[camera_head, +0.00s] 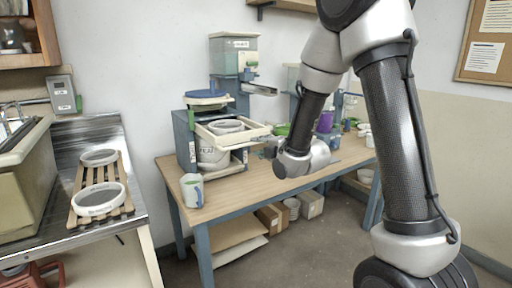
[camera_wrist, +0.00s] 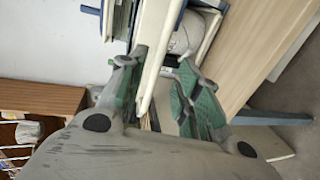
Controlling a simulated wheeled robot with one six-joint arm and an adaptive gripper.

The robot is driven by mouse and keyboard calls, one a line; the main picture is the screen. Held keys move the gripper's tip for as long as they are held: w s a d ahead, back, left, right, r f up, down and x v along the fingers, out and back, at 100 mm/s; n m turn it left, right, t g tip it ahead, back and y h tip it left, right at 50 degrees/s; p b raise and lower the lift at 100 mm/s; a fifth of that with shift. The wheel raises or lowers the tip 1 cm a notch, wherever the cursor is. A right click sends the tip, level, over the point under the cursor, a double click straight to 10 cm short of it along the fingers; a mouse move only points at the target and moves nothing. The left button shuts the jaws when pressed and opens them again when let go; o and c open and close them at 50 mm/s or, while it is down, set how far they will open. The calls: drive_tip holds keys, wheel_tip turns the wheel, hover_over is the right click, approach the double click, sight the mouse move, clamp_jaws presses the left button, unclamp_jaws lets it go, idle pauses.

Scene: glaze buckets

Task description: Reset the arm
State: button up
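The fingers are hard to make out in that view. In the wrist view my gripper (camera_wrist: 160,66) has its two green-padded fingers apart. A long cream edge (camera_wrist: 160,45) runs through the picture between them. I cannot tell whether it lies between the pads or beyond them, or whether a finger touches it. No object is clearly gripped.
A blue-framed stand on the bench holds a cream tray (camera_head: 255,133), a sieve and a white bucket (camera_head: 210,154). Two sieves lie on a wooden rack (camera_head: 75,212) by the sink. Bare floor (camera_head: 295,250) shows in front.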

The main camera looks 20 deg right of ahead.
drive_tip(key=s+d+f+m+g+h, duration=0.3)
drive_tip(key=s+d+f+m+g, duration=0.2)
drive_tip(key=s+f+m+g, duration=0.45)
drive_tip(key=s+d+r+m, duration=0.2)
drive_tip(key=s+r+m, duration=0.2)
drive_tip(key=s, duration=0.5)
drive_tip(key=s+d+r+m+h, duration=0.1)
drive_tip(key=s+d+r+m, duration=0.2)
drive_tip(key=s+r, duration=0.3)
drive_tip(key=s+d+r+m+g, duration=0.1)
drive_tip(key=s+d+r+m, duration=0.2)
drive_tip(key=s, duration=1)
drive_tip(key=shift+r+m+h, duration=0.4)
drive_tip(key=shift+r+m, duration=0.65)
drive_tip(key=shift+r, duration=0.3)
